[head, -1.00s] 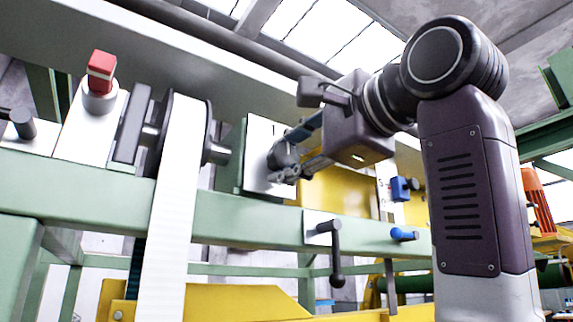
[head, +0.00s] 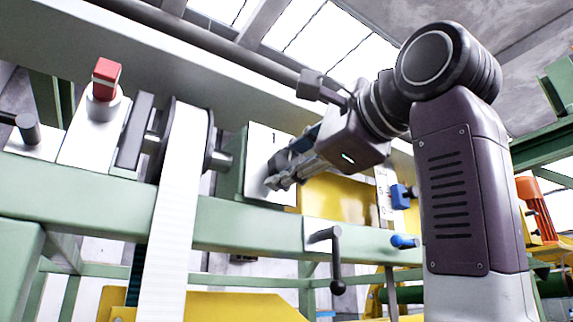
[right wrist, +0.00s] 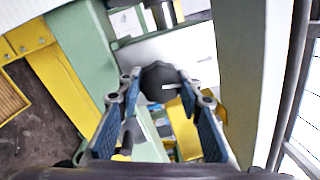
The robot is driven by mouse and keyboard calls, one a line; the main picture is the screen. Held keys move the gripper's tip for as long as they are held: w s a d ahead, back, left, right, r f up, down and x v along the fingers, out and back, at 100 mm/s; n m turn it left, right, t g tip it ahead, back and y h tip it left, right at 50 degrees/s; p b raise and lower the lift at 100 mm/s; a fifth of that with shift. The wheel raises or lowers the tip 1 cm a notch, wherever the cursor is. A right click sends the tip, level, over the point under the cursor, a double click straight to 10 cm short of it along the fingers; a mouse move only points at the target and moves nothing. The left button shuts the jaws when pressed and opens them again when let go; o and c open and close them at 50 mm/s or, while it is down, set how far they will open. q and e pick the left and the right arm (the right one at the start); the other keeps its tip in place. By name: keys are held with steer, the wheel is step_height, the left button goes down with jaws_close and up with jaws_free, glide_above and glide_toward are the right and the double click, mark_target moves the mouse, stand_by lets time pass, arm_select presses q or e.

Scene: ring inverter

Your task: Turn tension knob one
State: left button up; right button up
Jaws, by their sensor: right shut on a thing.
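Tension knob one is a dark round knob (right wrist: 161,77) with a pale mark, on a white plate (head: 262,150) marked "1" on the green frame. In the right wrist view it sits between the fingertips of my right gripper, which is shut on it. In the head view my right gripper (head: 281,176) reaches in from the right to the plate, and its fingers mostly hide the knob. My left gripper is not in view.
A white belt (head: 178,215) runs over a roller left of the plate. A red knob (head: 106,77) stands further left. Below are a crank handle (head: 335,258) and a blue knob (head: 404,241); a blue part (head: 400,196) sits at right. Green rails (head: 90,199) cross the front.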

steer(key=o, duration=1.2)
steer(key=shift+c, duration=0.2)
steer(key=shift+s, duration=0.1)
steer(key=v, duration=1.2)
steer(key=shift+f, duration=0.1)
